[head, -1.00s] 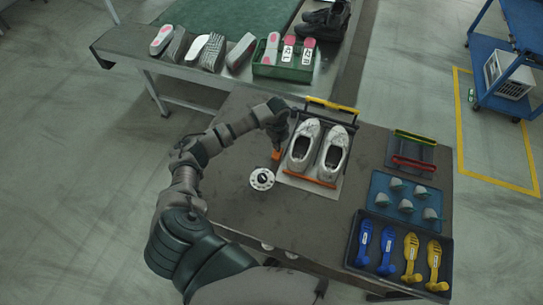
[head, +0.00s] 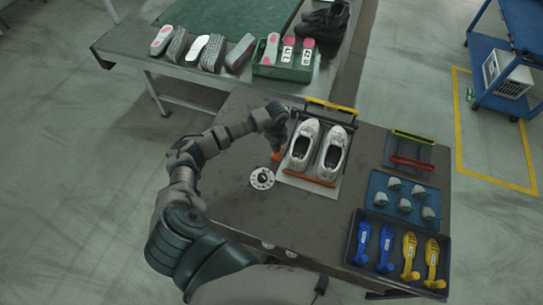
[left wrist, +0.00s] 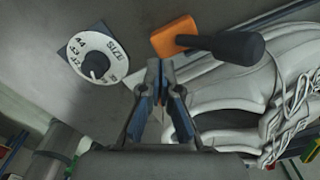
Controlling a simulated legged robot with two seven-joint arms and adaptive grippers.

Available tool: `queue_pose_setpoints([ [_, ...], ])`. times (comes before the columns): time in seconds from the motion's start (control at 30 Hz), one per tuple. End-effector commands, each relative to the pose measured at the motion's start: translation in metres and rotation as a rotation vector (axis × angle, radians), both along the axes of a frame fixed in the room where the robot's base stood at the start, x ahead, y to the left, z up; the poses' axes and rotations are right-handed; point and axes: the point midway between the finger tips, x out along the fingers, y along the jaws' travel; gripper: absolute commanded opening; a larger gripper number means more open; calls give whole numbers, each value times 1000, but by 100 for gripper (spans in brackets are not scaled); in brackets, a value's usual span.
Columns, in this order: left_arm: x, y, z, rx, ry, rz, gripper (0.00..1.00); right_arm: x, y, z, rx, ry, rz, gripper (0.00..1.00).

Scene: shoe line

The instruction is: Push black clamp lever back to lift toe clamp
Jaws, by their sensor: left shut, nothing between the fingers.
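The black clamp lever (left wrist: 238,47) shows in the left wrist view, rising from an orange base (left wrist: 175,38) beside the white shoe (left wrist: 225,105). My left gripper (left wrist: 163,72) is shut and empty, pointing near the orange base and apart from the lever's black knob. In the head view my left gripper (head: 281,138) is just left of the two white shoes (head: 319,150), over the orange base (head: 276,155), and hides the lever. An orange bar (head: 309,180) lies across the near end of the shoes and a yellow bar (head: 331,105) stands at their far end.
A round white size dial (head: 262,179) sits left of the shoes; it also shows in the left wrist view (left wrist: 97,57). To the right are a rack with green and red bars (head: 412,150), a blue tray (head: 380,190) and a dark tray (head: 400,290) with blue and yellow pieces.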

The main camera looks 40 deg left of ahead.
Motion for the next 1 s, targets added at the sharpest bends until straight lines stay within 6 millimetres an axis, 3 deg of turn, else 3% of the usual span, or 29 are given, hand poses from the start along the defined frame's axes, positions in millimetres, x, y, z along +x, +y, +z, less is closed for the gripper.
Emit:
queue_pose_setpoints([
  [1.0,0,0,88,0,0,-1,0,5,-1,70,0,-10,0,40],
])
